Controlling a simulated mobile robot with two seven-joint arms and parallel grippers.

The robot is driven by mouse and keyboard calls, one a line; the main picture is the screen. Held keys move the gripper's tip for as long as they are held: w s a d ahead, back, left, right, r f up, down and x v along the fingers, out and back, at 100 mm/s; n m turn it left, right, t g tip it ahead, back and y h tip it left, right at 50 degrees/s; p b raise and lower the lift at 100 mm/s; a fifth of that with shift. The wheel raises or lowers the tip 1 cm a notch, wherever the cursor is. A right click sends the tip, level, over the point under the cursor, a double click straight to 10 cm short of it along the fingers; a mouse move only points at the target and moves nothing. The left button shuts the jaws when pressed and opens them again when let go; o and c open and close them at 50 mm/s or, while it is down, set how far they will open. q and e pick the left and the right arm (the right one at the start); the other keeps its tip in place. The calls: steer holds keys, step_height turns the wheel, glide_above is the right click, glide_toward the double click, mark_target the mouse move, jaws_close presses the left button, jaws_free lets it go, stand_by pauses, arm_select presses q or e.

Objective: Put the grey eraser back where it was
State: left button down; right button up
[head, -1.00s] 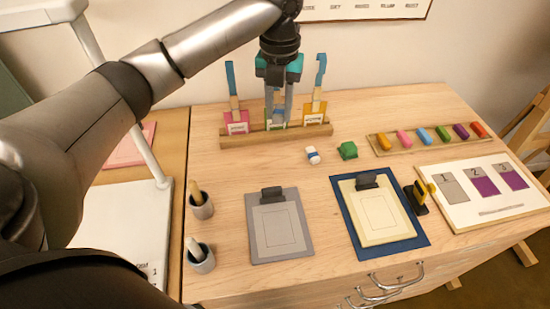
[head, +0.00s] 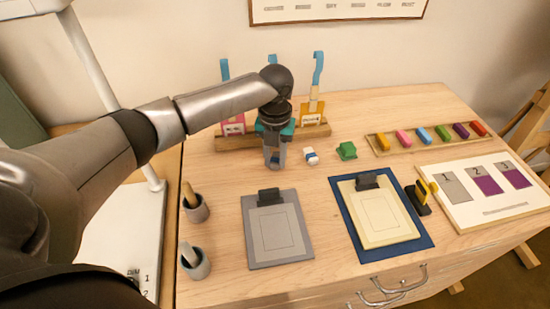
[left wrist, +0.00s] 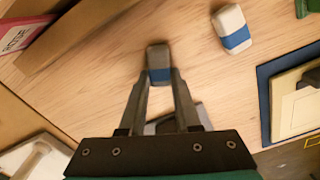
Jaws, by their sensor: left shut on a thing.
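My left gripper (head: 273,160) is shut on the grey eraser, which has a blue band. The grey eraser shows between the fingertips in the left wrist view (left wrist: 158,58); in the head view it is mostly hidden by the fingers. The gripper points down, just left of the white eraser (head: 311,156) with a blue band, and in front of the wooden rack (head: 226,144). The white eraser lies apart from the held one, also in the left wrist view (left wrist: 232,28). I cannot tell whether the grey eraser touches the table. My right gripper is not in view.
A green block (head: 346,151) lies right of the white eraser. A grey clipboard (head: 298,252) and a blue-edged board (head: 425,243) lie in front. A tray (head: 378,149) of coloured blocks is at the back right. Two cups (head: 196,210) (head: 198,265) stand at the left edge.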

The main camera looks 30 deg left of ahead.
mark_target(275, 161)
arm_select(q)
steer(key=c, duration=0.6)
jaws_free()
steer(key=shift+f, duration=0.1)
step_height(275, 161, up, 12)
steer(key=shift+r+p, duration=0.2)
steer(key=shift+p, duration=0.8)
